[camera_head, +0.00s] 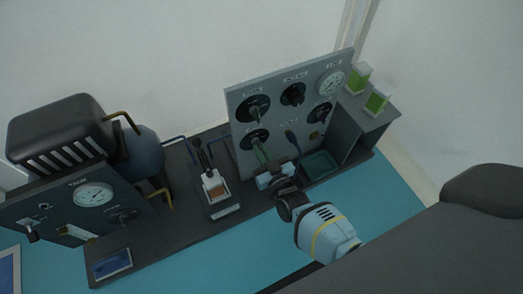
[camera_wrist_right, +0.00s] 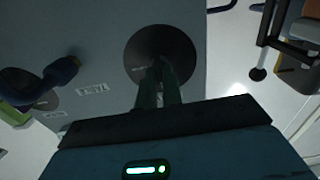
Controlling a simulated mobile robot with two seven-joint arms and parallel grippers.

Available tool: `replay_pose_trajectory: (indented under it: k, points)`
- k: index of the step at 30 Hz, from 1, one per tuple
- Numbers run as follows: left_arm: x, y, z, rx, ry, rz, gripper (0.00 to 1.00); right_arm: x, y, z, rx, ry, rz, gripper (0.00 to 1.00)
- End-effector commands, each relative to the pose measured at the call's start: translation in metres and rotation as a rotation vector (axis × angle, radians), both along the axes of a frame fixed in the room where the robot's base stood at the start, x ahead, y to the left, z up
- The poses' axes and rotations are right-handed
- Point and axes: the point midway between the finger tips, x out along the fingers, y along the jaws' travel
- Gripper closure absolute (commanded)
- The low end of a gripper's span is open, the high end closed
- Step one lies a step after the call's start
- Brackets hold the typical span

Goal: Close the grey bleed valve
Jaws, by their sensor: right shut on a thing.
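A grey upright panel (camera_head: 285,110) in the head view carries several black round valve plates and a pressure gauge (camera_head: 331,82). My right gripper (camera_head: 260,154) reaches up to the lower-left valve plate (camera_head: 254,136). In the right wrist view, the gripper fingers (camera_wrist_right: 158,85) are shut at the middle of a dark round plate (camera_wrist_right: 162,52). The valve handle is mostly hidden between the fingers. I take it as the grey bleed valve, but its label cannot be read and its turn angle cannot be told. My left gripper is not in view.
A blue lever (camera_head: 292,137) sits right of the gripper; it also shows in the wrist view (camera_wrist_right: 62,72). Green containers (camera_head: 377,101) are at the right.

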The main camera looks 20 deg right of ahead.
Motion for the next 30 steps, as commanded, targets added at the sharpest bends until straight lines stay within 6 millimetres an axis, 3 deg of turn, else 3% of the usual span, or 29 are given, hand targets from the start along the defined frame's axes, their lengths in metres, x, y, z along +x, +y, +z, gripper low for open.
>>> replay_pose_trajectory:
  k: [5,6,10,20,30]
  points:
    - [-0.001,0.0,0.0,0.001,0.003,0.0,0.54,-0.001,0.0,-0.001,-0.003,0.002,0.001,1.0]
    - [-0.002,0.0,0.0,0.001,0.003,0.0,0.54,-0.001,0.0,-0.001,-0.003,0.002,0.001,0.87]
    - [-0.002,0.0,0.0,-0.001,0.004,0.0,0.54,-0.001,0.0,-0.001,-0.002,0.002,0.001,0.71]
    - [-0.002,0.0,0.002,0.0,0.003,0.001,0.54,-0.003,0.0,0.0,-0.001,0.001,0.001,0.71]
    - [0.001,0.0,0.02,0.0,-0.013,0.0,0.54,-0.051,-0.002,0.002,-0.001,0.002,0.001,0.71]
